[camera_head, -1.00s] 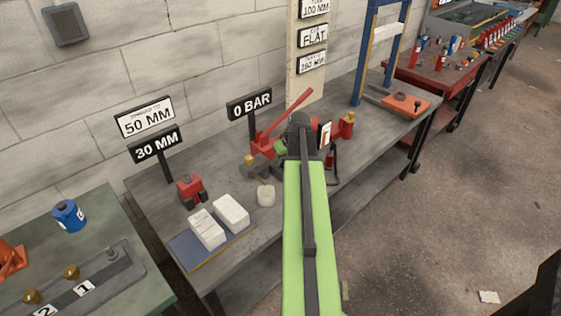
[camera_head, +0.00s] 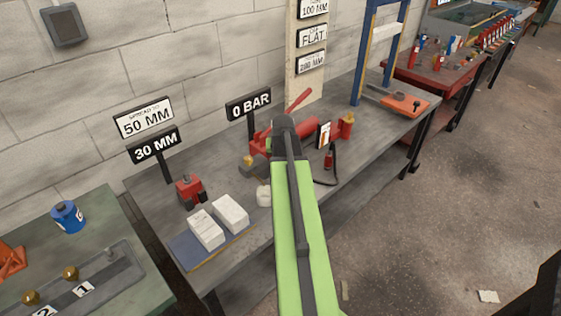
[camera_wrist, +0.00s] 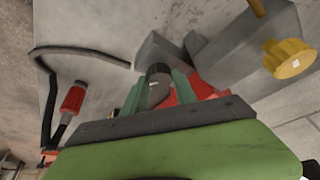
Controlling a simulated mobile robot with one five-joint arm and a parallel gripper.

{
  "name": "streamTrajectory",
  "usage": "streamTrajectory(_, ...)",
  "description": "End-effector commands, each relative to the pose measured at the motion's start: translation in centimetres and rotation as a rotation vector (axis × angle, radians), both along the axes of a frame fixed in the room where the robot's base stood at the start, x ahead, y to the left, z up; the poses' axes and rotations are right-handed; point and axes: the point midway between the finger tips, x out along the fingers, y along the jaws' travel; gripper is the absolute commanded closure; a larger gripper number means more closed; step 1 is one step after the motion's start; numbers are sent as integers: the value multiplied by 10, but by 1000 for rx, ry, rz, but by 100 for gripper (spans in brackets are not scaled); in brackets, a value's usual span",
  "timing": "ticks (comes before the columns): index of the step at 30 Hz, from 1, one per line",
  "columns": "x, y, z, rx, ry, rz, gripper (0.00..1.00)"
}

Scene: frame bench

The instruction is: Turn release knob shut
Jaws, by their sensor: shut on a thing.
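The red hand pump (camera_head: 300,132) stands on the grey bench, its lever (camera_head: 298,100) partly hidden behind my arm. In the wrist view, a dark round knob (camera_wrist: 157,70) sits between the two greenish fingers of my gripper (camera_wrist: 158,88), which are shut on it. I take this to be the release knob, next to red pump parts (camera_wrist: 200,86). In the head view, my wrist covers the knob and the fingertips. How far the knob is turned cannot be told. The sign (camera_head: 248,103) reads 0 BAR.
A brass-yellow knob (camera_wrist: 289,58) on a grey block is close to my gripper. A black hose (camera_wrist: 45,90) with a red coupling (camera_wrist: 72,97) lies on the other side. White blocks (camera_head: 230,211) and a red tool (camera_head: 190,191) stand on the bench.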

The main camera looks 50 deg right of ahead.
Motion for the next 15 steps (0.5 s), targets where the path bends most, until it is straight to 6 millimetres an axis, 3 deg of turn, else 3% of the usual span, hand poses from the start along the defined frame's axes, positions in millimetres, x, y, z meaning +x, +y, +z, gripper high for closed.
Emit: streamTrajectory(15,6,2,0,3,-3,-480,100)
